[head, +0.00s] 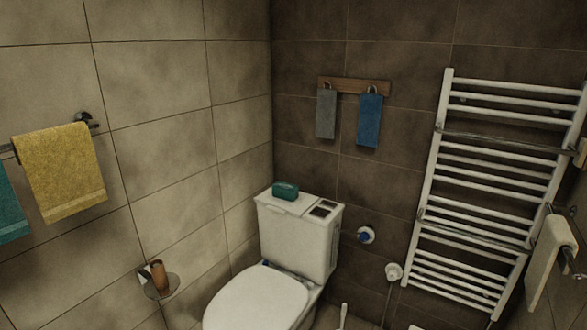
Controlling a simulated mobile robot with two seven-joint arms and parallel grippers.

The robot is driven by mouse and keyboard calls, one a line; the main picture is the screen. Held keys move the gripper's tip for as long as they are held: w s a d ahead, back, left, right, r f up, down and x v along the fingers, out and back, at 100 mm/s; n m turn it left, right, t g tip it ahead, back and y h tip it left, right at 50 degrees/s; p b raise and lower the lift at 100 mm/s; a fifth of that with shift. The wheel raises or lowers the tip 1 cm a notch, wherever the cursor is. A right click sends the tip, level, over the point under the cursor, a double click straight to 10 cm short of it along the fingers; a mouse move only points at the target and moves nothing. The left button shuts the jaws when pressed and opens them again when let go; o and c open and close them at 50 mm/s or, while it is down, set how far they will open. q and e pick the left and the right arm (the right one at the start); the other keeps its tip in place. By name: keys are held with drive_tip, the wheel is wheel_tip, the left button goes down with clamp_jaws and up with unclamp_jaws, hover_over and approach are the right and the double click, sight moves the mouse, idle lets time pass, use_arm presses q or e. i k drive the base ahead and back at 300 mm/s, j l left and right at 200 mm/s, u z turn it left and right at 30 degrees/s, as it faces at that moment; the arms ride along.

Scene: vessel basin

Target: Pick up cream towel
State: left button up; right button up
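A cream towel (549,258) hangs over a rail at the right edge of the head view, in front of the right side of the radiator. It hangs in a fold, and part of its rail shows at its right. Neither of my grippers shows in the head view, so their place relative to the towel cannot be seen.
A white towel radiator (477,152) stands against the dark wall. A toilet (262,298) is in the corner, with a green item (285,191) on its tank. A yellow towel (62,172) hangs at left. Grey (326,114) and blue (369,120) towels hang on hooks.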

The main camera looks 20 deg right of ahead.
sight(555, 232)
drive_tip(key=i+z, duration=0.2)
drive_tip(key=z, duration=0.25)
drive_tip(key=i+z, duration=0.2)
drive_tip(key=z, duration=0.2)
drive_tip(key=i+z, duration=0.15)
drive_tip(key=z, duration=0.3)
drive_tip(key=i+j+z, duration=0.15)
drive_tip(key=z, duration=0.25)
drive_tip(key=i+z, duration=0.2)
drive_tip(key=z, duration=0.25)
drive_tip(key=i+j+z, duration=0.15)
drive_tip(key=z, duration=0.25)
drive_tip(key=i+j+z, duration=0.1)
drive_tip(key=z, duration=0.35)
drive_tip(key=i+j+z, duration=0.1)
drive_tip(key=j+z, duration=0.3)
drive_tip(key=l, duration=0.1)
